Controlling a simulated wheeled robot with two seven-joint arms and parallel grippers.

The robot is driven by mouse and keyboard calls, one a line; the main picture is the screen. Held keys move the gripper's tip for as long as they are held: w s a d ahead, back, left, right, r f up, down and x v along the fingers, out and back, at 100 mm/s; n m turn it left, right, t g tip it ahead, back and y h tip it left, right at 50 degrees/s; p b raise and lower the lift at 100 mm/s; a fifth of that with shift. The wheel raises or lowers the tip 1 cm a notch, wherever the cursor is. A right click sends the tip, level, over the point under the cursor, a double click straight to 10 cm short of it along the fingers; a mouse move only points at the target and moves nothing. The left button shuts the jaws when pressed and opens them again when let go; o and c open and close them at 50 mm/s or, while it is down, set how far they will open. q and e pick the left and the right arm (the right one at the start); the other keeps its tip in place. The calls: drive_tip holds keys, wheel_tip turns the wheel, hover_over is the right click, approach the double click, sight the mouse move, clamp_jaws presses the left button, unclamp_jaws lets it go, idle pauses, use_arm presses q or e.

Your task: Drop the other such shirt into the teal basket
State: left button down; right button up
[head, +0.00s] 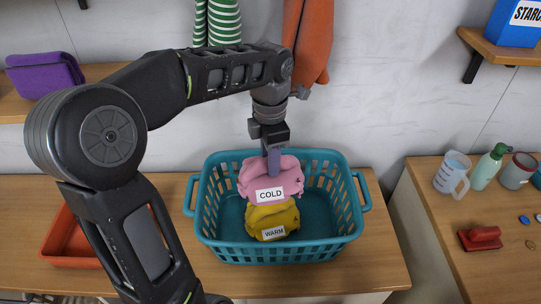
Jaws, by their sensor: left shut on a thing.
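The teal basket (330,240) stands on the wooden counter, in the middle of the head view. My left gripper (272,168) points down over the basket and is shut on a pink shirt (287,178) with a white label reading COLD. A yellow shirt (262,219) labelled WARM is in the basket, just below the pink shirt in the picture. I cannot tell whether the two shirts touch. The gripper's fingertips are partly hidden by the pink shirt. My right gripper does not show.
A red tray (68,243) sits left of the basket, partly behind my left arm. A right-hand counter holds a measuring jug (452,174), a spray bottle (487,168) and a red brush (480,238). Orange cloth (313,45) and a green-striped cloth (222,22) hang behind.

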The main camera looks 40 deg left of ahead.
use_arm(q)
drive_tip(key=shift+f+b, duration=0.95)
drive_tip(key=shift+f, duration=0.8)
drive_tip(key=c, duration=0.8)
unclamp_jaws()
drive_tip(key=shift+c, duration=0.2)
